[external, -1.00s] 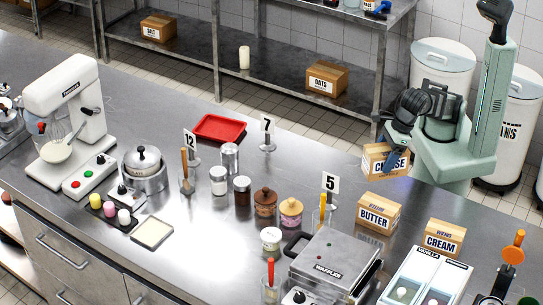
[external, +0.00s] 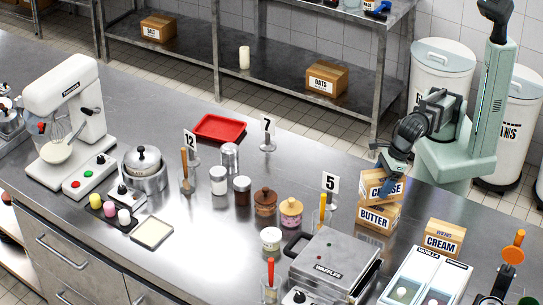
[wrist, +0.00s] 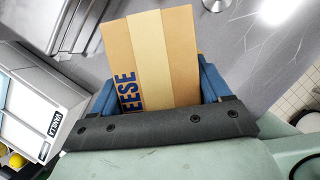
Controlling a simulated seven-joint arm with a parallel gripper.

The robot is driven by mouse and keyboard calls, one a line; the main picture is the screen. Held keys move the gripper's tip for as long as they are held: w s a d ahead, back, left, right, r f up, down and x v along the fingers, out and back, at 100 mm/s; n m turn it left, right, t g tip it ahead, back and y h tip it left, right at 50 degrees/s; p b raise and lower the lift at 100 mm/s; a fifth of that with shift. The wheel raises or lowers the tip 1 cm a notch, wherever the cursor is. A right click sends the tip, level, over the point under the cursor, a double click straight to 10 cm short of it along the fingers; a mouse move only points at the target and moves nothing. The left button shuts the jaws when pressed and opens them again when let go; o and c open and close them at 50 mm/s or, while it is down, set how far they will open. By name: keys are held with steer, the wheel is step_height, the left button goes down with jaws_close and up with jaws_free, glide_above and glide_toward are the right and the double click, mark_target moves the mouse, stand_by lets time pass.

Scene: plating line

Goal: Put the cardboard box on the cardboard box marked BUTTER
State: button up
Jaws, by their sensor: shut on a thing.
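A cardboard box marked CHEESE (external: 377,186) is in my gripper (external: 388,186). In the wrist view the box (wrist: 165,60) sits between the blue fingers of my gripper (wrist: 160,90), and a tape strip runs along its top. The cardboard box marked BUTTER (external: 377,217) stands on the steel counter right below the CHEESE box. The underside of the CHEESE box is at or just above the top of the BUTTER box; I cannot tell if they touch. The BUTTER box is hidden in the wrist view.
A cardboard box marked CREAM (external: 443,239) stands to the right. A number 5 sign (external: 330,184) stands just left of the boxes. The counter behind that sign is clear.

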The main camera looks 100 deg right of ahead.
steer(key=shift+f, duration=1.35)
steer(key=shift+f, duration=0.15)
steer(key=o, duration=1.5)
steer(key=shift+c, duration=0.2)
steer(key=v, duration=1.2)
